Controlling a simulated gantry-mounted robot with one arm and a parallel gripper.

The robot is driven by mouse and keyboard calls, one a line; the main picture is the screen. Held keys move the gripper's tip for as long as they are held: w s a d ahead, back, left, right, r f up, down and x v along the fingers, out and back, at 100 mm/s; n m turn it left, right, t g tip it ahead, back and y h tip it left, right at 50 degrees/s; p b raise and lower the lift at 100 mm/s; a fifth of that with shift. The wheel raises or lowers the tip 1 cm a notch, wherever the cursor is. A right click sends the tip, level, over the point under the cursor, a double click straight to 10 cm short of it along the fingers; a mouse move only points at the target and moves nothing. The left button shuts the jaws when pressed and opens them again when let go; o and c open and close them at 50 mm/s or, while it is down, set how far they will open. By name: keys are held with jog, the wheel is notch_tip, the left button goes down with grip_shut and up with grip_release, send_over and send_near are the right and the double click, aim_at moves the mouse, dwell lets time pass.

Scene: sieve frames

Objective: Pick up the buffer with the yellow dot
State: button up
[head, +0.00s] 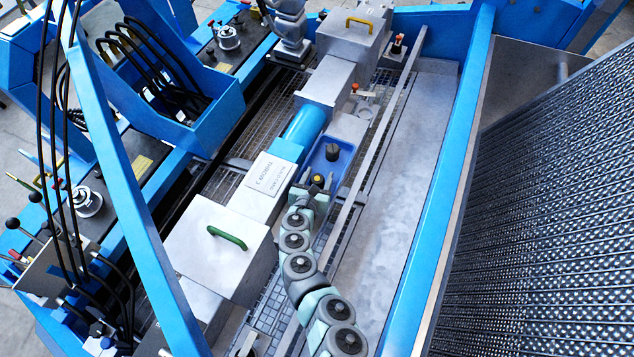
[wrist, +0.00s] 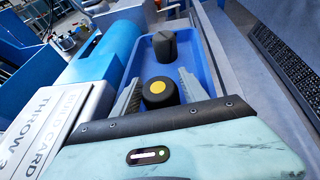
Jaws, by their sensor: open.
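The buffer with the yellow dot (wrist: 160,93) is a short black cylinder with a yellow disc on its top. It stands in a blue tray (wrist: 203,68). In the wrist view it lies between the two fingers of my gripper (wrist: 158,84), which are open on either side of it. A gap seems to show at each side. In the head view the yellow-dotted buffer (head: 317,178) is small at the tray's near end, next to my gripper (head: 318,185). A second black buffer (wrist: 165,45) without a visible dot stands farther back in the tray.
A white card box (head: 268,184) marked "THROW 3" lies left of the tray, beside a blue cylinder (head: 304,126). A grey box with a green handle (head: 227,238) is at the near left. A metal rail (head: 365,165) runs along the right.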

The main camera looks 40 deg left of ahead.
jog(key=shift+w+a+f, duration=0.2)
jog(key=shift+w+a, duration=0.1)
jog(key=shift+w, duration=0.1)
grip_shut()
